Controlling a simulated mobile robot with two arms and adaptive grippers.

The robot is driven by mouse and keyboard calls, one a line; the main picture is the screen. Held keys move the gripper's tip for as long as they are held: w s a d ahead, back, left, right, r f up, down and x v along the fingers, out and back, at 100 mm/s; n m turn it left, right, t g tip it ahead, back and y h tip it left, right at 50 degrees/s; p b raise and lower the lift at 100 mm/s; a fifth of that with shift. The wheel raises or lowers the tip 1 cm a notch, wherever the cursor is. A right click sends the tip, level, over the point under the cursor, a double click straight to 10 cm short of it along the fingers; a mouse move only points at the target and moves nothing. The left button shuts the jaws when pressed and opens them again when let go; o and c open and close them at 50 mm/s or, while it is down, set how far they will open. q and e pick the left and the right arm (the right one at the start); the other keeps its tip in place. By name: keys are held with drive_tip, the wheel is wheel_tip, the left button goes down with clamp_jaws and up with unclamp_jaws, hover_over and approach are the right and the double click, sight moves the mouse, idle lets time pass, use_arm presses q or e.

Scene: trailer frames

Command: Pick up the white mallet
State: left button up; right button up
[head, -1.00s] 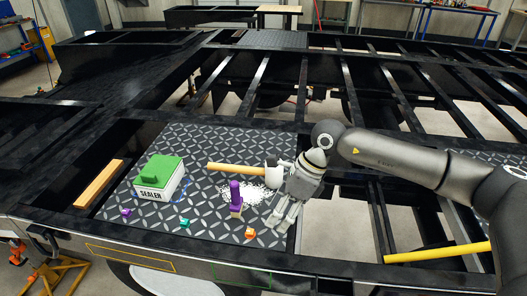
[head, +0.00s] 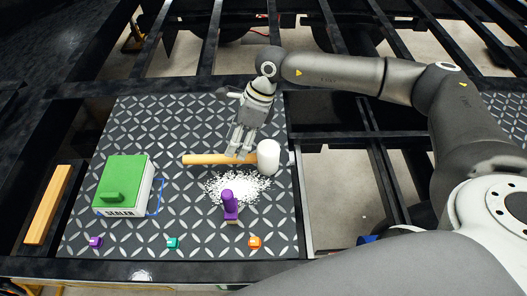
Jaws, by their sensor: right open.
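The white mallet (head: 269,156) lies on the dark tread plate (head: 150,125). Its white head is at the right end, and its tan wooden handle (head: 203,159) points left. My right gripper (head: 240,150) is open, with its fingers pointing down at the handle, a little left of the head. The fingertips overlap the handle in the picture; I cannot tell whether they touch it or straddle it. My left gripper is not in view.
A purple-handled brush (head: 229,203) stands by a patch of white granules (head: 255,186). A green-lidded SEALER box (head: 125,182) is at left, beside a wooden block (head: 47,204). Small purple (head: 95,242), teal (head: 172,243) and orange (head: 254,242) pieces lie along the front. Open frame gaps lie to the right.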

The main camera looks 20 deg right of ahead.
sight(230, 159)
drive_tip(key=shift+x, duration=0.8)
drive_tip(key=p+x, duration=0.3)
drive_tip(key=x, duration=0.1)
drive_tip(key=shift+w+a+f, duration=0.1)
drive_tip(key=shift+w+f, duration=0.05)
drive_tip(key=shift+f, duration=0.25)
drive_tip(key=shift+a+f, duration=0.1)
drive_tip(key=shift+f, duration=0.25)
drive_tip(key=shift+c, duration=0.3)
clamp_jaws()
drive_tip(key=shift+r, duration=0.1)
